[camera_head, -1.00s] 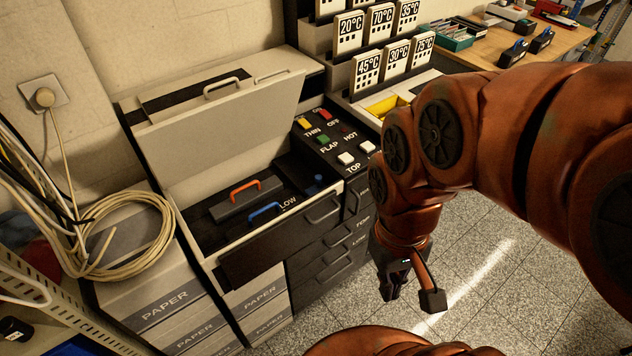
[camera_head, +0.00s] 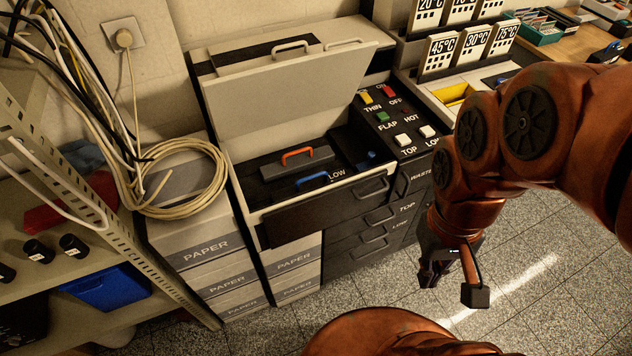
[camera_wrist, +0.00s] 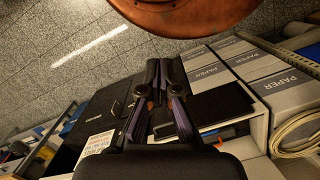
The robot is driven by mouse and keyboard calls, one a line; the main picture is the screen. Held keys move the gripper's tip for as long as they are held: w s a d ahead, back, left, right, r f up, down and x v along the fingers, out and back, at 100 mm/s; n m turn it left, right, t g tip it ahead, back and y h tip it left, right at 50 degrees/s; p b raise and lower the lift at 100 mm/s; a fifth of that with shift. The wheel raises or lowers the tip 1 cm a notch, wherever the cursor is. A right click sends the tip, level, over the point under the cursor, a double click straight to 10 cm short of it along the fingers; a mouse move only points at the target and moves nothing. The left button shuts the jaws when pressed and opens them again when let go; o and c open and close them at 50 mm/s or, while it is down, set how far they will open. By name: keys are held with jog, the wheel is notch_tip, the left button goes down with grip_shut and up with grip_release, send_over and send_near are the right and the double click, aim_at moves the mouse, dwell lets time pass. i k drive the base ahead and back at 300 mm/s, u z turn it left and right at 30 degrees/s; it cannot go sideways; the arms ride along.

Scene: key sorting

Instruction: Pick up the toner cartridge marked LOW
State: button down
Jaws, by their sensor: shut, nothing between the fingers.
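The open printer bay (camera_head: 262,205) holds a grey block with an orange handle (camera_head: 297,156) and, in front of it, a dark one with a blue handle (camera_head: 313,178). The word LOW (camera_head: 337,172) shows in white right beside the blue handle; I cannot tell exactly which surface bears it. My gripper (camera_head: 432,280) hangs above the floor, right of the printer and apart from both handles. It is shut and empty. In the wrist view, its fingers (camera_wrist: 164,68) lie close together, with a blue handle (camera_wrist: 226,134) partly hidden beyond them.
The raised lid (camera_head: 290,90) stands behind the bay. A button panel (camera_head: 395,120) is to its right. Paper boxes (camera_head: 208,250) and a cable coil (camera_head: 185,180) are to its left. A metal shelf with a blue bin (camera_head: 108,288) stands further left. The floor at right is clear.

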aim_at(313, 180)
jog(key=u, duration=3.55)
jog(key=k, duration=1.1)
jog(key=z, duration=1.4)
jog(key=i, duration=0.5)
jog(key=z, duration=0.05)
